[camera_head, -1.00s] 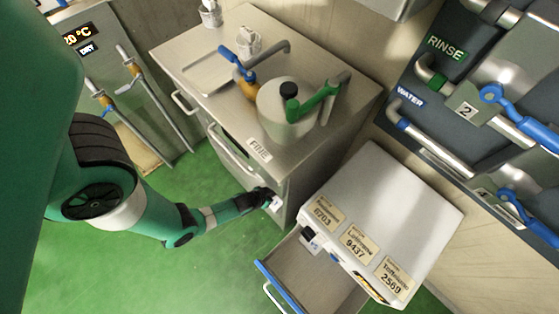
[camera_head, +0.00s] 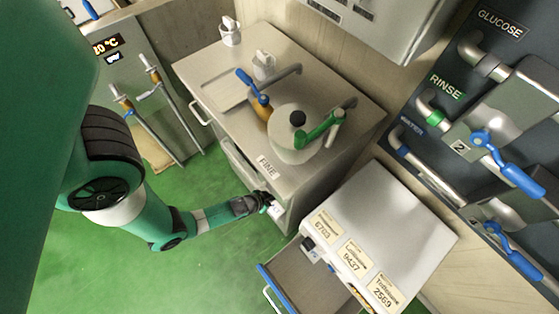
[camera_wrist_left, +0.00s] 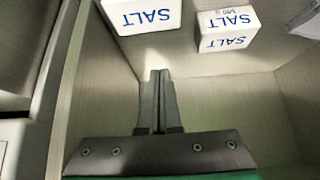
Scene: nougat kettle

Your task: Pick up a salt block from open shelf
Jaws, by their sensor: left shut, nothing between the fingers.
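In the left wrist view, a white salt block (camera_wrist_left: 142,15) with blue SALT lettering lies just beyond my left fingertips, a little left. A second salt block (camera_wrist_left: 228,30) lies to the right of it, and part of a third white block (camera_wrist_left: 308,19) shows at the right edge. My left gripper (camera_wrist_left: 160,74) is shut and empty, apart from the blocks, inside the metal-walled open shelf (camera_wrist_left: 245,100). In the head view my left gripper (camera_head: 268,203) is at the cabinet's front right, beside a small white patch that I cannot identify. My right gripper is not in view.
The cabinet (camera_head: 205,62) carries a lidded pot (camera_head: 290,148) with a green handle. A white unit (camera_head: 385,220) with an open drawer (camera_head: 315,280) stands close to the right of my left gripper. Green floor (camera_head: 215,270) is clear in front.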

